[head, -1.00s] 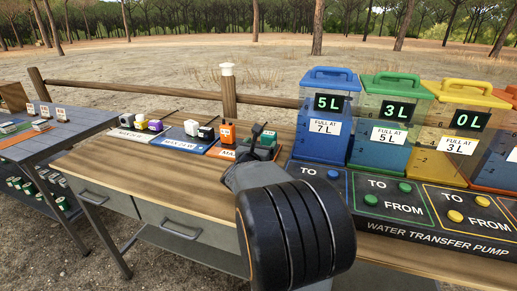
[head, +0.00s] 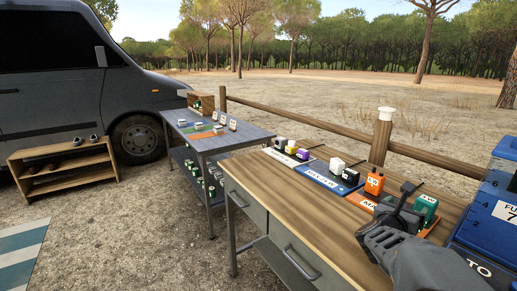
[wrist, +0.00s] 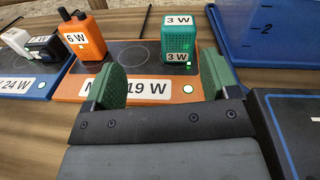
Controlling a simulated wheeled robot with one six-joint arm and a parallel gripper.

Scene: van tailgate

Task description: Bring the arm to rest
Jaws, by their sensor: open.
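My gripper (wrist: 160,82) is open in the wrist view, its two green fingers spread apart with nothing between them. Its fingers hover at the near edge of the orange mat (wrist: 190,89), which is labelled 19 W. A green 3 W device (wrist: 179,40) stands upright on that mat just beyond the fingers. An orange 6 W device (wrist: 83,36) stands on the mat to the left. In the head view my gripper (head: 403,200) is at the lower right over the wooden table, partly hidden by my own arm, close to the green device (head: 426,206).
The wooden table (head: 245,178) is bare at its near left. A blue mat (head: 325,176) holds a white device (head: 337,166) and a dark one. A blue tank (head: 500,210) stands at the right. A grey table (head: 240,140), a shelf (head: 65,170) and a van (head: 60,95) are farther left.

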